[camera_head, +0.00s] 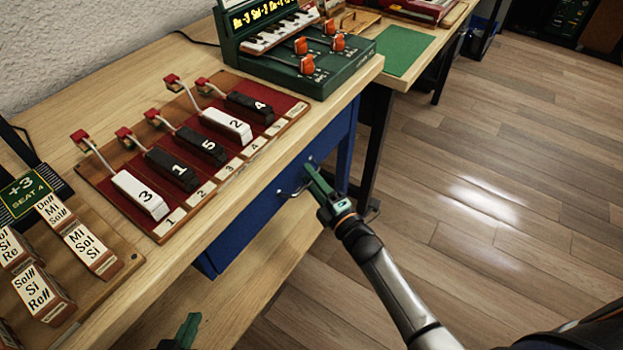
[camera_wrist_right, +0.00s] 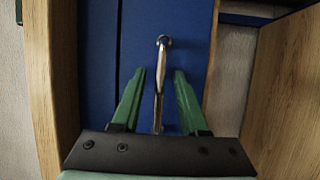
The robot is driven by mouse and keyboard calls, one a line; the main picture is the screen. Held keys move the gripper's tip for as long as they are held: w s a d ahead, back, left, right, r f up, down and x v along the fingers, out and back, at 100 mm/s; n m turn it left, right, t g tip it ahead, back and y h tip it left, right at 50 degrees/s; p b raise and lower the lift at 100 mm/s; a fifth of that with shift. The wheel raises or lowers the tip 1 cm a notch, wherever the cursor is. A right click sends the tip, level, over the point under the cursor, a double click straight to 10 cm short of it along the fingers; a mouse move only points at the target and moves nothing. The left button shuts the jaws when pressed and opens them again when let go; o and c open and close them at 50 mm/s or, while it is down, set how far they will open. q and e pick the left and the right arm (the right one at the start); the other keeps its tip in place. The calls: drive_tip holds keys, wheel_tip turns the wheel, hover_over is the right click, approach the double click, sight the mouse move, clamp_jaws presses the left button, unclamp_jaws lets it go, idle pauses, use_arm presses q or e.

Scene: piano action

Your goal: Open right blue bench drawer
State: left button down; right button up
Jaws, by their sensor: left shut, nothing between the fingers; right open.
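The blue drawer (camera_head: 262,212) sits under the wooden bench top, and its front also shows in the right wrist view (camera_wrist_right: 184,30). Its metal handle (camera_wrist_right: 161,75) lies between the fingers of my right gripper (camera_wrist_right: 160,98), which is open with a green finger on each side and a gap to the handle. In the head view my right gripper (camera_head: 312,180) is at the drawer front, and part of the handle (camera_head: 290,192) shows beside it. The drawer appears closed. My left gripper (camera_head: 187,330) is shut and empty at the bottom edge, low in front of the bench.
On the bench (camera_head: 215,215) stand a red board (camera_head: 195,130) with numbered black and white keys, a green console (camera_head: 335,75) with orange knobs, and lettered wooden blocks (camera_head: 85,248). A lower wooden shelf (camera_head: 262,262) lies below the drawer. The floor (camera_head: 480,190) at right is clear.

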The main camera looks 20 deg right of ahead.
clamp_jaws()
idle(1.4)
